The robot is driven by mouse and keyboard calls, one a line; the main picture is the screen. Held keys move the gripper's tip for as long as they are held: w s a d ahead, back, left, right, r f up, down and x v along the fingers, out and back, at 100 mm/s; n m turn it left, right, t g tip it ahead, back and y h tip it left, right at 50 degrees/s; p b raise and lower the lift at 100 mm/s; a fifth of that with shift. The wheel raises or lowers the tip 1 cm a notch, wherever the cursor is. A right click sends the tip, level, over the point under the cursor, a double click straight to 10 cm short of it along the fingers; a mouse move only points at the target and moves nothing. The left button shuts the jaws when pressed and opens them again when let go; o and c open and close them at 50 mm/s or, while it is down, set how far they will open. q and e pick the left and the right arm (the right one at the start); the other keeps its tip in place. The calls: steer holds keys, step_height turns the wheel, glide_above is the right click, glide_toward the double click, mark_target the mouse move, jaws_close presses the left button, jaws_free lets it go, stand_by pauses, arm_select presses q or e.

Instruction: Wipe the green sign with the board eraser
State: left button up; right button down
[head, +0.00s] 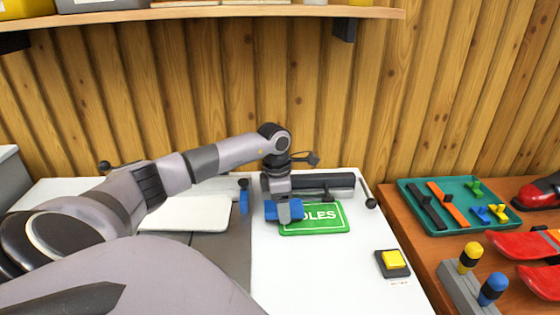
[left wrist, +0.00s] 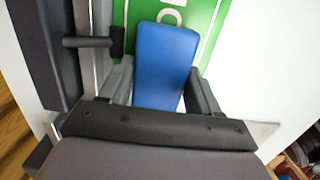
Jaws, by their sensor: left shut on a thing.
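The green sign (head: 322,221) lies flat on the white bench (head: 320,275), with white letters on it; the visible ones read "OLES". My left gripper (head: 284,211) is shut on the blue board eraser (head: 270,210) over the sign's left end and hides the lettering there. In the left wrist view the eraser (left wrist: 165,62) sits between the two fingers, with the green sign (left wrist: 207,18) behind it. I cannot tell whether the eraser touches the sign. My right gripper is not in view.
A dark bar-like device (head: 325,181) stands just behind the sign. A yellow button (head: 393,258) sits on a dark box at the bench's right. A white slab (head: 190,213) lies at left. A teal tray (head: 440,231) is on the brown table. A shelf (head: 230,13) hangs above.

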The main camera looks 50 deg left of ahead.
arm_select(q)
steer(key=r+p, duration=0.1)
steer(key=r, duration=0.2)
steer(key=shift+w+d+r+p, duration=0.15)
steer(key=shift+w+r+p, duration=0.05)
steer(key=shift+r+p, duration=1.4)
steer(key=shift+r, duration=0.6)
steer(key=shift+d, duration=0.1)
